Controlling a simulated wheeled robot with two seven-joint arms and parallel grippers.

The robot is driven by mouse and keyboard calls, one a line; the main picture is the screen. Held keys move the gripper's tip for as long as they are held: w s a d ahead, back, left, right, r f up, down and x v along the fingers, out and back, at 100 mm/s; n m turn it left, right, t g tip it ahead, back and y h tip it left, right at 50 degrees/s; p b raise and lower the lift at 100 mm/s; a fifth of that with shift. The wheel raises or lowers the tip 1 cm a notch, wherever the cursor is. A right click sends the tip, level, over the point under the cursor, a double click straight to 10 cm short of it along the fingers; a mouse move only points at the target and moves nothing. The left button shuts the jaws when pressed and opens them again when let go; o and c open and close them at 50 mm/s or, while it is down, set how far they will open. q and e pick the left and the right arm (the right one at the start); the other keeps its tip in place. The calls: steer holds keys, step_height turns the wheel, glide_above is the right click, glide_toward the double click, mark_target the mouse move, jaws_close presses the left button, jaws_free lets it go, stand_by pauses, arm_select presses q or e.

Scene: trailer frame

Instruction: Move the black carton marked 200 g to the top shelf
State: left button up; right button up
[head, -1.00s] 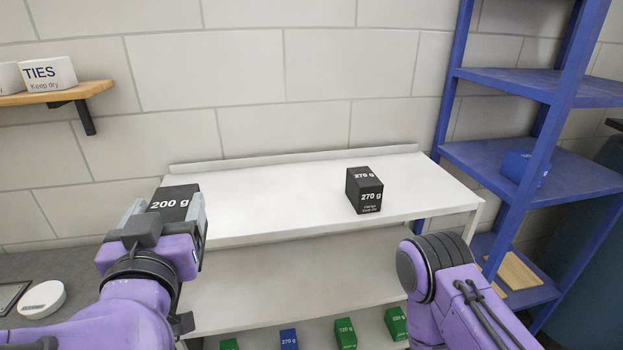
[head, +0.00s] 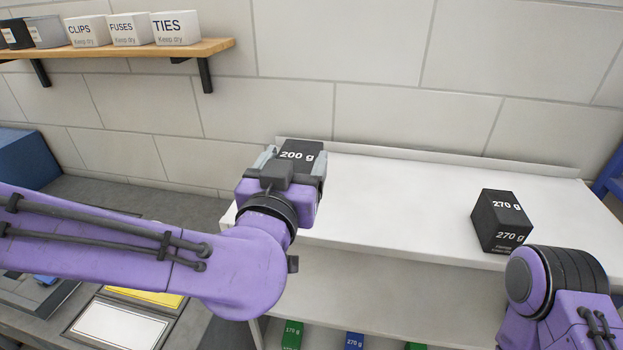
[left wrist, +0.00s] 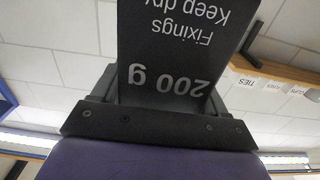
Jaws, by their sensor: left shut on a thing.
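The black carton marked 200 g (head: 301,153) is between the fingers of my left gripper (head: 292,172), which is shut on it. In the head view the carton overlaps the left end of the white rack's top shelf (head: 400,200); I cannot tell whether it touches the shelf. In the left wrist view the carton (left wrist: 178,45) fills the upper middle, its lettering upside down. My right arm shows at the lower right; its gripper is out of view.
A black carton marked 270 g (head: 500,221) stands on the right part of the white top. Green and blue cartons (head: 355,341) sit on a lower shelf. A wooden wall shelf (head: 130,50) at upper left holds labelled boxes. The middle of the white top is clear.

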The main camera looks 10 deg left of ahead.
arm_select(q)
steer(key=w+a+f, duration=0.2)
steer(key=w+f, duration=0.2)
steer(key=w+a+f, duration=0.2)
steer(key=w+f, duration=0.2)
steer(key=w+a+f, duration=0.3)
steer(key=f, duration=0.1)
steer(key=shift+w+f, duration=0.2)
steer(key=shift+w, duration=0.2)
steer(key=shift+f, duration=0.25)
steer(key=shift+d, duration=0.2)
steer(key=o, duration=0.7)
steer(key=shift+s+f, duration=0.1)
steer(key=shift+f, duration=0.05)
steer(key=o, duration=0.5)
steer(key=shift+a, duration=0.1)
